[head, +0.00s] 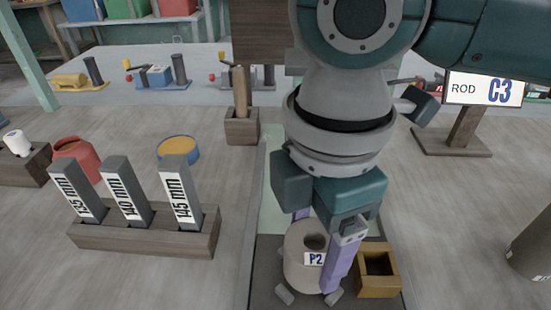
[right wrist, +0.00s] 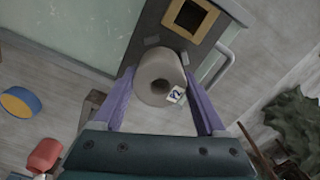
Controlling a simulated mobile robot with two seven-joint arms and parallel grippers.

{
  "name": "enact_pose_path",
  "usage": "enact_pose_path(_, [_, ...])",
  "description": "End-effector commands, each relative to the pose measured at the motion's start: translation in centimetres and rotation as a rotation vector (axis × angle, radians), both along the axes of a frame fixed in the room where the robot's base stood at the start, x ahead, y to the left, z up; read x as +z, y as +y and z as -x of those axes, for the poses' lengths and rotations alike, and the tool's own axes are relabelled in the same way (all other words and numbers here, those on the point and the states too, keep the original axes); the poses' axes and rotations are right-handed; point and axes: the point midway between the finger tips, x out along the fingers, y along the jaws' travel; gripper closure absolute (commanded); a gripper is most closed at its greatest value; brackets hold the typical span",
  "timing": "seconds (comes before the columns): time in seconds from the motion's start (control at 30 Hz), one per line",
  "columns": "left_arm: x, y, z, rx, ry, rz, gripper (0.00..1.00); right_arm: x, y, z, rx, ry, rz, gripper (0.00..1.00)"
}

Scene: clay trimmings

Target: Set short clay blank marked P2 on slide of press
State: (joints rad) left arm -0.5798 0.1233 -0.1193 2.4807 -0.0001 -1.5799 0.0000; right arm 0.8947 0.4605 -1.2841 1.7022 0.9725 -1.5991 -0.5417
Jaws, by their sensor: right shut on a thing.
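The short clay blank (head: 301,268) is a beige-grey cylinder with a hole in its top and a P2 label. My right gripper (head: 318,262) is shut on it, with purple fingers on either side. In the right wrist view the blank (right wrist: 155,78) sits between the fingertips (right wrist: 160,82). It is over a dark board (head: 262,278), beside a yellow-brown square frame (head: 377,282); I cannot tell whether it touches the board. I cannot identify the slide or press for certain. My left gripper is not in view.
Grey scraps (head: 284,294) lie by the blank. A wooden block (head: 140,238) with several marked gauges stands left. A wooden holder with a peg (head: 242,128) stands behind. A blue-yellow dish (head: 178,150) is behind the gauges.

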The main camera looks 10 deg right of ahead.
Motion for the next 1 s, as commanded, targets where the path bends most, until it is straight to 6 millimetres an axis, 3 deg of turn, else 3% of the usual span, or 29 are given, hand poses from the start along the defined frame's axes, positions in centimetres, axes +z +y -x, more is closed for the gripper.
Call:
enact_pose_path(0.1, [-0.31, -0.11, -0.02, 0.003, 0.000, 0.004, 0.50, -1.22, 0.03, -0.02, 0.000, -0.001, -0.001, 0.99])
enact_pose_path(0.47, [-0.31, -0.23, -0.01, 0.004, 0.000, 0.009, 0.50, -1.53, 0.03, -0.03, -0.001, -0.001, -0.001, 0.99])
enact_pose_path(0.5, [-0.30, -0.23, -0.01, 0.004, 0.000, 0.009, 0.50, -1.58, 0.01, -0.02, 0.000, -0.001, -0.001, 0.24])
enact_pose_path(0.7, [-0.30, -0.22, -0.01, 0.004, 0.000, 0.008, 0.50, -1.56, 0.00, -0.01, 0.000, -0.001, 0.000, 0.01])
enact_pose_path(1.0, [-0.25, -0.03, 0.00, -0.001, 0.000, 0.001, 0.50, -1.23, -0.01, -0.04, 0.000, -0.002, 0.000, 0.00])
